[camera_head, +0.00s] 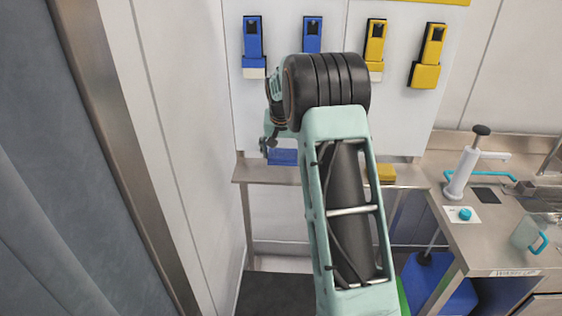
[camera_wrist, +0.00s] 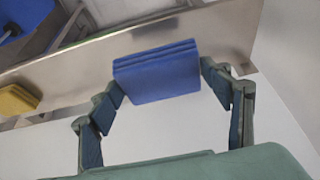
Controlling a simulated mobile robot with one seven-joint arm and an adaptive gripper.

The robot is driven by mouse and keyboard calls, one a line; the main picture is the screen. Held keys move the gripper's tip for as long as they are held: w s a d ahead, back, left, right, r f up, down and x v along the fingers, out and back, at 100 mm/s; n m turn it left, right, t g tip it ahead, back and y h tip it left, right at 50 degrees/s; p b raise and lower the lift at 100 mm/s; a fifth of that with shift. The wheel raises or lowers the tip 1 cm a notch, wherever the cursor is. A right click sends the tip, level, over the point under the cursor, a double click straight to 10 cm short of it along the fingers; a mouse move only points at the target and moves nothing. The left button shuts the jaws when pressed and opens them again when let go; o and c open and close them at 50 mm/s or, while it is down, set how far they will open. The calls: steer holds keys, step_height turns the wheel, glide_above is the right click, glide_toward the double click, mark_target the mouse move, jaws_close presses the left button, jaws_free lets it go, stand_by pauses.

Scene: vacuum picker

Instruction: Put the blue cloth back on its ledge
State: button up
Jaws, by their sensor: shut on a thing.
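The blue cloth (camera_wrist: 155,76) is a folded, layered block between the two fingers of my gripper (camera_wrist: 162,82) in the wrist view. The fingers are shut on its two sides. It overlaps the edge of the steel ledge (camera_wrist: 95,62); I cannot tell whether it touches it. In the head view the blue cloth (camera_head: 285,157) shows at the left part of the ledge (camera_head: 262,175), below the wall panel. My gripper (camera_head: 268,140) is there just above and left of it, partly hidden by my arm.
A yellow cloth (camera_head: 386,173) lies farther right on the ledge. Blue and yellow holders (camera_head: 312,35) hang on the panel above. A sink counter with a white pump dispenser (camera_head: 465,170) and a jug (camera_head: 528,235) stands at right. A blue bucket (camera_head: 428,285) is below.

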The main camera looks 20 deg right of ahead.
mark_target(281, 151)
steer(key=w+f, duration=0.2)
steer(key=w+f+p, duration=0.1)
steer(key=shift+d+f, duration=0.25)
steer(key=shift+f, duration=1.6)
steer(key=shift+f, duration=0.1)
steer(key=shift+f, duration=0.15)
steer(key=o, duration=1.2)
steer(key=shift+r, duration=0.4)
steer(key=b+v, duration=0.1)
steer(key=v, duration=1)
steer(key=shift+s+r+b, duration=0.15)
steer(key=shift+r+b, duration=0.15)
steer(key=shift+r, duration=0.05)
